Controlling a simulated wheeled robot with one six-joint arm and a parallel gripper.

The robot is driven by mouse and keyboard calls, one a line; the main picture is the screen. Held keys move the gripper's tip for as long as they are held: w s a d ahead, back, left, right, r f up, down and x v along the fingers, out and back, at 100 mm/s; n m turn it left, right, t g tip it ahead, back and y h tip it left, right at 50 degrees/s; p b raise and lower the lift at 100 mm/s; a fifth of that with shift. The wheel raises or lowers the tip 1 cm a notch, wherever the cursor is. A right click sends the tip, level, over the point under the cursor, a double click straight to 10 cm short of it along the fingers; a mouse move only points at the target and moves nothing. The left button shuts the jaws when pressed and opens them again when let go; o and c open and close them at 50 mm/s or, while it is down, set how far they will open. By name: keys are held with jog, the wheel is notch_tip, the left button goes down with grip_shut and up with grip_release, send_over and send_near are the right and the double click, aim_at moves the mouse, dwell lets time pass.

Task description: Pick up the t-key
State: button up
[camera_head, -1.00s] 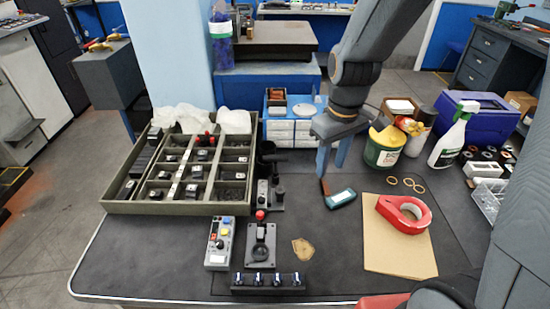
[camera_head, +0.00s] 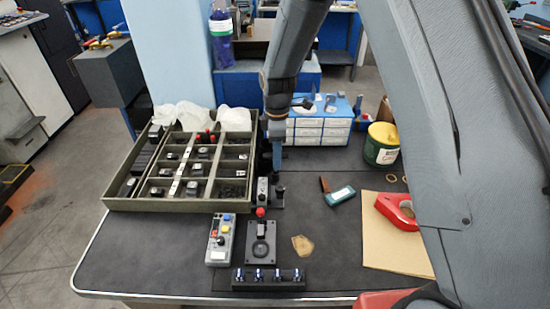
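I cannot make out a t-key with certainty in the head view. My gripper (camera_head: 277,168) points down just right of the divided tray, above the back of a small dark control block (camera_head: 263,190) with knobs. Its fingers are seen nearly edge-on, so I cannot tell whether they are open or shut, and no held thing shows. The dark upright thing behind that block is now mostly hidden by my gripper.
The divided tray (camera_head: 177,207) holds several small dark parts. A grey button box (camera_head: 219,251), a joystick plate (camera_head: 262,253) and a knob strip (camera_head: 267,285) stand in front. A teal-and-brown tool (camera_head: 339,196) lies to the right. White-and-blue drawers (camera_head: 320,132) stand behind.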

aim_at(276, 172)
jog(key=shift+w+a+f+p, duration=0.15)
jog(key=shift+f+p, duration=0.7)
jog(key=shift+f, duration=1.35)
grip_shut()
